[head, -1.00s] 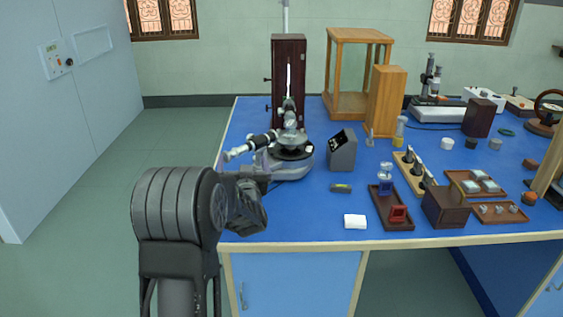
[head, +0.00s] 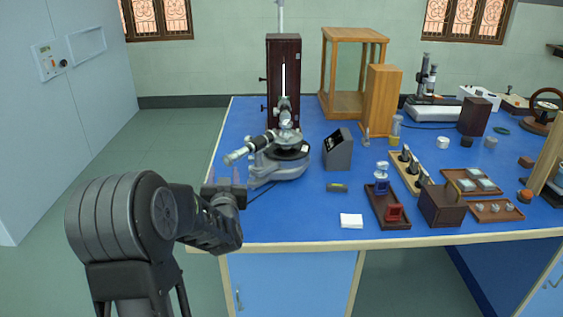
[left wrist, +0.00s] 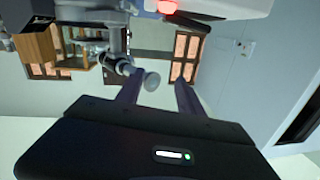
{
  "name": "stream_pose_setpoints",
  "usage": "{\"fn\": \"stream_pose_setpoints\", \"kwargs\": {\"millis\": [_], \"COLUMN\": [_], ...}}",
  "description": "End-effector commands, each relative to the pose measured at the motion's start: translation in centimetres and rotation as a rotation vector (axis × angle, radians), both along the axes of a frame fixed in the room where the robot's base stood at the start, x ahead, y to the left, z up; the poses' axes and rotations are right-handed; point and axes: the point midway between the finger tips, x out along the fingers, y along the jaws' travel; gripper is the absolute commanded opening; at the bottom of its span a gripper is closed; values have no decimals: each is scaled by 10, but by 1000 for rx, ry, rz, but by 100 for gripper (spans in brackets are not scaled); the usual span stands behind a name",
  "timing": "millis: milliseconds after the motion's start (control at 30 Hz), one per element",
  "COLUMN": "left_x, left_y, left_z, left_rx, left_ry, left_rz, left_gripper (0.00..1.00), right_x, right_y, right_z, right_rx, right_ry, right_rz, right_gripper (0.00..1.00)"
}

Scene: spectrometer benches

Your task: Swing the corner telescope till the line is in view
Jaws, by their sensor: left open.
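The spectrometer (head: 279,160) stands on the near left part of the blue bench. Its corner telescope (head: 251,147) points out to the left and toward me, eyepiece (head: 231,158) outermost. My left gripper (head: 224,182) is open and empty, at the bench's left edge, just in front of and below the eyepiece. In the left wrist view the telescope (left wrist: 118,64) shows upside down, its round eyepiece (left wrist: 151,81) seen between the two open fingers (left wrist: 158,92), apparently beyond them. No contact is visible. My right gripper is out of view.
A dark upright box (head: 284,80) with a bright slit stands behind the spectrometer. A grey slanted box (head: 338,149) stands right of it. The floor (head: 160,150) left of the bench is free.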

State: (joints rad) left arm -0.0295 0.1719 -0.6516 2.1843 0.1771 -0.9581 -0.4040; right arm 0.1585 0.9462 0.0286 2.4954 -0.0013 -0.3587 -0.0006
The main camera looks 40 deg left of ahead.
Motion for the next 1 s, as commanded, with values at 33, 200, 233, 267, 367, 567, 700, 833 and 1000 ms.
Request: {"fn": "stream_pose_setpoints", "kwargs": {"millis": [33, 200, 233, 267, 367, 567, 700, 833, 1000], "left_x": [-5, -16, -17, -18, -19, -19, -19, -19, -22], "left_y": [1, 2, 2, 2, 3, 3, 3, 3, 0], "left_z": [0, 0, 0, 0, 1, 0, 0, 1, 1], "left_rx": [-1, 0, 0, 0, 1, 2, 1, 1, 1], "left_ry": [0, -2, -2, -2, -2, -2, -1, -1, -2], "left_rz": [2, 2, 2, 2, 2, 2, 4, 3, 3], "left_gripper": [44, 44, 44, 44, 44, 44, 44, 44, 44], "right_x": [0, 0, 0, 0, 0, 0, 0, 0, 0], "right_y": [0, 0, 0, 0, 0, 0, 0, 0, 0], "right_z": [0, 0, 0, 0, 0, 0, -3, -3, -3], "right_rx": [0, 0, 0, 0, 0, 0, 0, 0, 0], "right_ry": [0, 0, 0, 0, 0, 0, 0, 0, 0], "right_rz": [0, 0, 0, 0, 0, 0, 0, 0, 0], "right_gripper": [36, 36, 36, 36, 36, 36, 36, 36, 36]}}
